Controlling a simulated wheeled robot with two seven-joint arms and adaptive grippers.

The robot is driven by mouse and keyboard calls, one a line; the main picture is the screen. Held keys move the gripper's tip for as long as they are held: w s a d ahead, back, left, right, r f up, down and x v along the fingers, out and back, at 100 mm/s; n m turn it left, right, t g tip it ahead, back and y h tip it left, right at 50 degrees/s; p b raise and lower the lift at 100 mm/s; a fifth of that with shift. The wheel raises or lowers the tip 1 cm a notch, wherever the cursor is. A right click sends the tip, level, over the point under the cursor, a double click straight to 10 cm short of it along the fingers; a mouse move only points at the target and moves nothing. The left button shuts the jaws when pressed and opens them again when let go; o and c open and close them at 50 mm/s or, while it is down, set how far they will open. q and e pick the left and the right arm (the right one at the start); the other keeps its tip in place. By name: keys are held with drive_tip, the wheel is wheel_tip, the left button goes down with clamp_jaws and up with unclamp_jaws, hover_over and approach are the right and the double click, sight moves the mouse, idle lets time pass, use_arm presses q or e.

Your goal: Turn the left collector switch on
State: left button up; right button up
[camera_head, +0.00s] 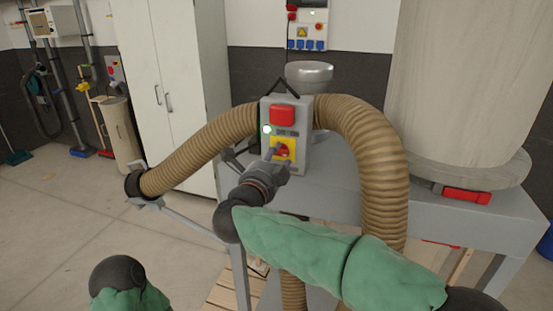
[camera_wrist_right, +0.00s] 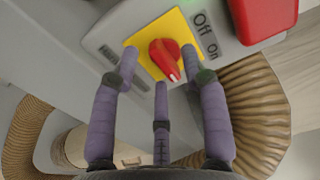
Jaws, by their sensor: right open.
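The collector switch is a red rotary knob (camera_head: 283,151) on a yellow plate (camera_wrist_right: 189,30), mounted on a grey control box (camera_head: 301,140). In the right wrist view the red knob (camera_wrist_right: 166,57) points toward the bottom of the picture, and "Off" and "On" labels sit beside the plate. My right gripper (camera_head: 281,157) is in front of the knob. In the right wrist view its purple fingers (camera_wrist_right: 160,65) are spread open around the knob; I cannot tell whether they touch it. My left gripper is out of view.
Ribbed brown hoses (camera_head: 384,150) curve down on both sides. A grey metal frame (camera_head: 440,210) carries a large pale filter bag (camera_head: 465,80). Open floor lies left.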

drive_tip(key=v, duration=1.1)
drive_tip(key=shift+s, duration=0.25)
